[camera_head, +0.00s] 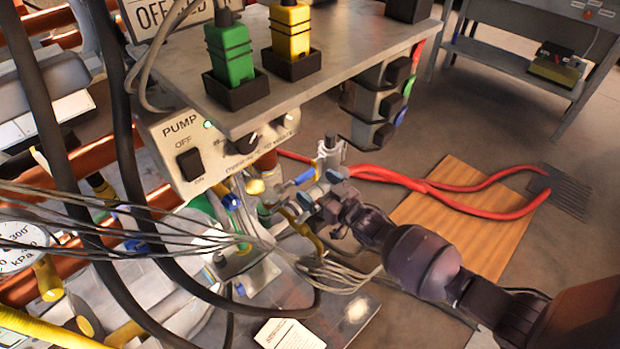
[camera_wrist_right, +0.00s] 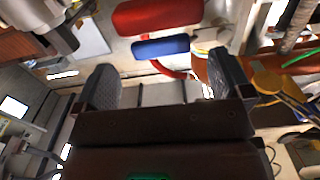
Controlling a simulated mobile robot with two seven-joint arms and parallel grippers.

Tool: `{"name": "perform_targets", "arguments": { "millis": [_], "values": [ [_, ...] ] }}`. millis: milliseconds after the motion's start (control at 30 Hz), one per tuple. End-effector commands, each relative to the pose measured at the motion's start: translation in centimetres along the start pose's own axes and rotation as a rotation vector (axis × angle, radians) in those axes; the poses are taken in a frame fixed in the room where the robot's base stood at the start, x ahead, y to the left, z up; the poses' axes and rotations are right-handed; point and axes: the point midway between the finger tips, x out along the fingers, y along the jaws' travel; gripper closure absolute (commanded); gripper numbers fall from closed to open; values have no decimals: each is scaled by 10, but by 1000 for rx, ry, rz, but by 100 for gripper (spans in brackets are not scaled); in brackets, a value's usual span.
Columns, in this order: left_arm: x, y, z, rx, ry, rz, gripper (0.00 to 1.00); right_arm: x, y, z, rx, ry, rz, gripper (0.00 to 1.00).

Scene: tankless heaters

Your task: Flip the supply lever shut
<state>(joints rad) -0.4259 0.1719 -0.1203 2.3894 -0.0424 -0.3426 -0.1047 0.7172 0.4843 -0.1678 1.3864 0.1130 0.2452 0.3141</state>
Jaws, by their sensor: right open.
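A small blue lever handle (camera_head: 304,177) shows among the valves and pipes under the pump box. In the right wrist view a blue handle (camera_wrist_right: 160,47) lies crosswise beyond my fingertips, with a larger red handle or bar (camera_wrist_right: 158,15) above it. No label on either is readable, so I cannot tell which is the supply lever. My right gripper (camera_head: 322,194) reaches in from the right beside the valves. In the wrist view the gripper (camera_wrist_right: 165,82) is open, its fingers wide apart with nothing gripped. The fingers partly hide the fittings in the head view. My left gripper is out of view.
The pump box (camera_head: 222,148) with a switch and knobs overhangs the valves. Black hoses and a bundle of grey wires (camera_head: 130,225) cross on the left. Red hoses (camera_head: 430,187) run over a wooden board (camera_head: 470,225) at the right. Open floor lies beyond.

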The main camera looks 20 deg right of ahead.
Motion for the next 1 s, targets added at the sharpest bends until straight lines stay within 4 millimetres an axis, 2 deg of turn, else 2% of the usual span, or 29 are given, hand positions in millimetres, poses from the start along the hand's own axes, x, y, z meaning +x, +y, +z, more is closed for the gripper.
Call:
{"name": "perform_targets", "arguments": {
  "millis": [33, 200, 400, 1000],
  "values": [
    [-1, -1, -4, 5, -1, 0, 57, -8, 1, -5, -2, 4, 1, 3],
    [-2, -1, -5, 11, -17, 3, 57, -34, 0, -4, -2, 4, 0, 3],
    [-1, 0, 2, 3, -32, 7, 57, -53, 0, -2, 0, 3, 0, 3],
    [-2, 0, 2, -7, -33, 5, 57, -57, 0, 0, 1, 1, 0, 3]
  ]
}}
